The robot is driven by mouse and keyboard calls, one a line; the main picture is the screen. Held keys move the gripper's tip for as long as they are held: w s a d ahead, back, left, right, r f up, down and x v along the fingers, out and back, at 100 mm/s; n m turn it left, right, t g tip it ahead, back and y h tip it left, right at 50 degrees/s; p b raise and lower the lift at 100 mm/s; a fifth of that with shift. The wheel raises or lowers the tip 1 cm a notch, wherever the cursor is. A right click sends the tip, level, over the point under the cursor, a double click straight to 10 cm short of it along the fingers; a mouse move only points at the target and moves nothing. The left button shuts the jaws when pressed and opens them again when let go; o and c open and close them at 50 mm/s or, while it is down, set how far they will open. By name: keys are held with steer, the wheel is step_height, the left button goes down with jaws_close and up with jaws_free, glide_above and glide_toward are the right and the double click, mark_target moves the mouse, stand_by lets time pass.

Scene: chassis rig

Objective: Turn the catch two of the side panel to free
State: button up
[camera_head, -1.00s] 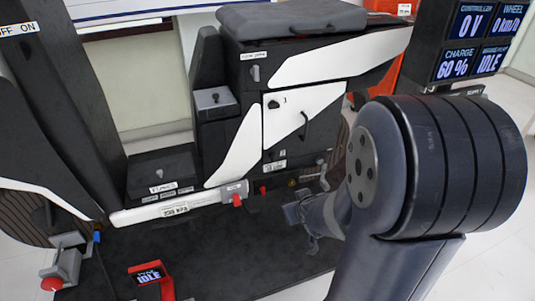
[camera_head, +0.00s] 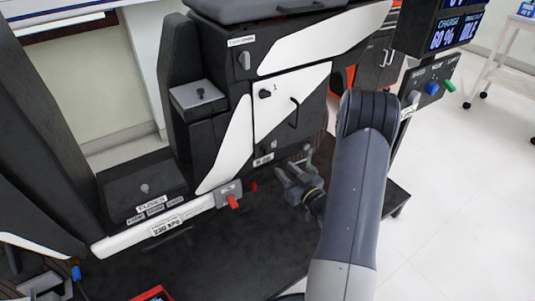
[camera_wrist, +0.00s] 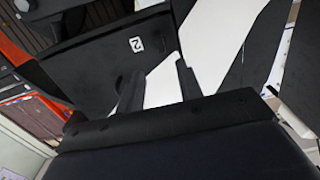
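The side panel (camera_head: 272,122), black with a white diagonal area, is closed on the chassis in the head view. Catch one (camera_head: 265,93), a dark knob beside a "1" mark, is at its upper left. A dark handle (camera_head: 294,112) is on its right side. My gripper (camera_head: 292,172) is low in front of the panel's lower right. In the wrist view its two dark fingers (camera_wrist: 160,72) are apart with nothing between them. A "2" label (camera_wrist: 136,44) shows on a dark surface beyond the fingers.
A red-handled fitting (camera_head: 232,201) sticks out below the panel at left. The fuse box (camera_head: 143,188) is farther left. A control post with green and blue knobs (camera_head: 432,88) stands at right.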

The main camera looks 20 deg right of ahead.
mark_target(267, 151)
steer(key=w, duration=0.3)
steer(key=w+a+b, duration=0.1)
steer(key=w, duration=0.2)
steer(key=w+a, duration=0.1)
steer(key=w, duration=0.2)
steer(key=shift+w, duration=0.35)
steer(key=shift+c, duration=0.5)
jaws_close()
